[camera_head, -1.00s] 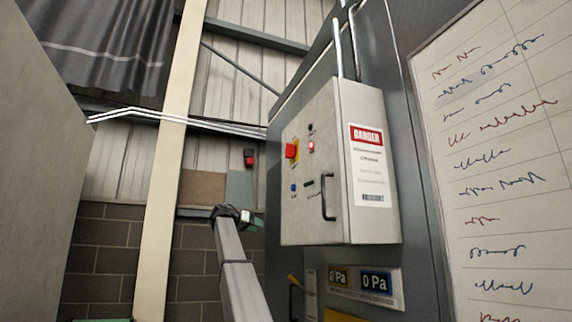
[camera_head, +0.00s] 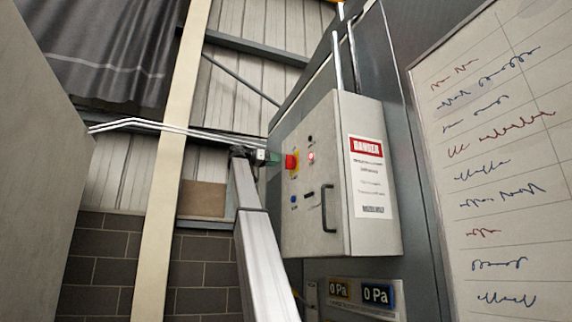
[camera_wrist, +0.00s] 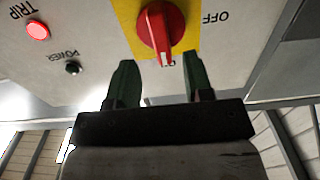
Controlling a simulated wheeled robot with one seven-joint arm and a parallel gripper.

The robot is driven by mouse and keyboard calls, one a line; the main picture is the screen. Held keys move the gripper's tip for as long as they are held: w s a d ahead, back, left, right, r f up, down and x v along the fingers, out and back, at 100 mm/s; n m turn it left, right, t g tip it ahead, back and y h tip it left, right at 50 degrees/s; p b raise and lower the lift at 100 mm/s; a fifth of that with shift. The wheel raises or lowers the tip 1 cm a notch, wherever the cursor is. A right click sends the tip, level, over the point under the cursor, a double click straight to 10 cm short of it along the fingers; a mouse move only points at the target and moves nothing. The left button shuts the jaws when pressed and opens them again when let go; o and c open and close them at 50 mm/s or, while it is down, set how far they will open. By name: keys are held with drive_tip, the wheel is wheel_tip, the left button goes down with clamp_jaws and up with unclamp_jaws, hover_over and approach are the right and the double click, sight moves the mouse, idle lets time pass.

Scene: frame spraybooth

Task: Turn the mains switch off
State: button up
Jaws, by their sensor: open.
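The mains switch (camera_wrist: 160,30) is a red rotary knob on a yellow plate (camera_wrist: 203,40). In the wrist view its pointer faces toward my gripper, over a partly covered label, while OFF is printed to the right. My gripper (camera_wrist: 163,82) is open and empty, its two green fingers just short of the knob, one to each side of its pointer. In the head view the switch (camera_head: 291,162) is on the front of the grey control box (camera_head: 315,225), and my gripper (camera_head: 274,158) is close on its left.
A lit red TRIP lamp (camera_wrist: 37,30) and a dark POWER indicator (camera_wrist: 72,68) sit left of the switch in the wrist view. The box has a black handle (camera_head: 325,208) and a DANGER label (camera_head: 367,147). A whiteboard (camera_head: 500,180) stands at right.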

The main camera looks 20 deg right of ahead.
sight(286, 162)
drive_tip(key=shift+w+d, duration=0.15)
drive_tip(key=shift+d, duration=2.95)
clamp_jaws()
